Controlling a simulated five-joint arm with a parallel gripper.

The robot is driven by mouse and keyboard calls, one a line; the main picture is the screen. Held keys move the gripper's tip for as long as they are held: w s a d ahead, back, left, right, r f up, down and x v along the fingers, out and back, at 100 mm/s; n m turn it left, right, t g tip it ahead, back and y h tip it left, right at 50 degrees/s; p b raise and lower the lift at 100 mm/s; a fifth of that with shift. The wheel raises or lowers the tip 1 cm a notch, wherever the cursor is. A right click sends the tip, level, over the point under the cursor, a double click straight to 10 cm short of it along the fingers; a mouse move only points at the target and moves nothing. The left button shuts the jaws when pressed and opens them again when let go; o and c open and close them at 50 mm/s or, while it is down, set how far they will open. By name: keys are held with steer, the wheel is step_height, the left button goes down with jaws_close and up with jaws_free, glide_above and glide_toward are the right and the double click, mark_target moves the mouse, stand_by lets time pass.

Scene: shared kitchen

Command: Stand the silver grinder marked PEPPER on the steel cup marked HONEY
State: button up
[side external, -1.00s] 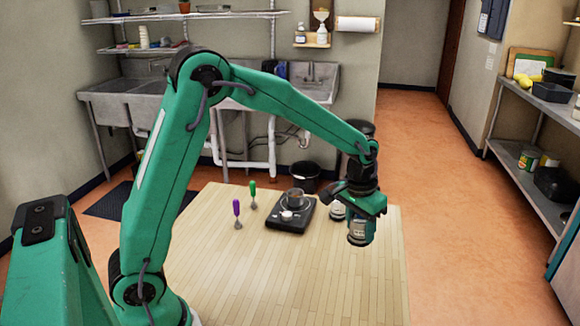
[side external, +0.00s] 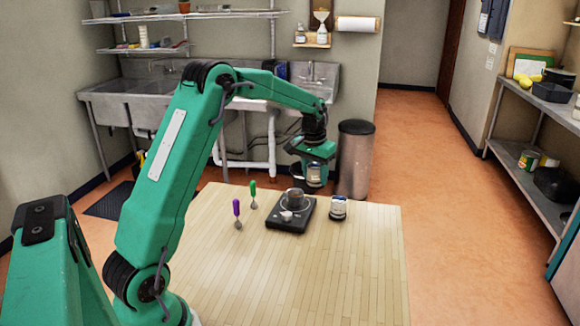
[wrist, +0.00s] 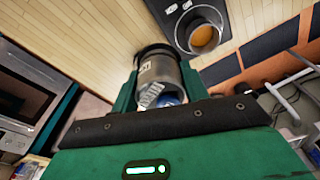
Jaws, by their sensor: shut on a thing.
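My gripper (side external: 314,178) is shut on a silver cylinder with a pale label, which I take as the grinder (side external: 314,173). It is held in the air, above and slightly right of the black appliance. The grinder also shows between the jaws in the wrist view (wrist: 158,72); its marking is not legible. A steel cup (side external: 295,196) stands on the black appliance (side external: 277,222). In the wrist view the cup (wrist: 204,34) shows an orange inside, apart from the grinder. A second labelled silver container (side external: 338,208) stands on the table to the right. I cannot read which one says HONEY.
A purple-handled tool (side external: 237,212) and a green-handled tool (side external: 253,194) stand left of the appliance. The table's front (side external: 280,285) is clear. A tall bin (side external: 355,160) stands behind the table at right, and sinks (side external: 150,98) line the wall.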

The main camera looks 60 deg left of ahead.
steer(key=s+a+n, duration=0.1)
steer(key=a, duration=0.7)
steer(key=shift+s+r, duration=0.25)
steer(key=shift+f, duration=0.1)
steer(key=shift+f, duration=2.75)
steer(key=shift+f, duration=0.6)
steer(key=o, duration=0.9)
steer(key=shift+f, duration=0.1)
step_height(320, 180, up, 11)
steer(key=s, duration=0.1)
steer(key=shift+d, duration=0.35)
steer(key=shift+s+d, duration=0.1)
stand_by(0.5)
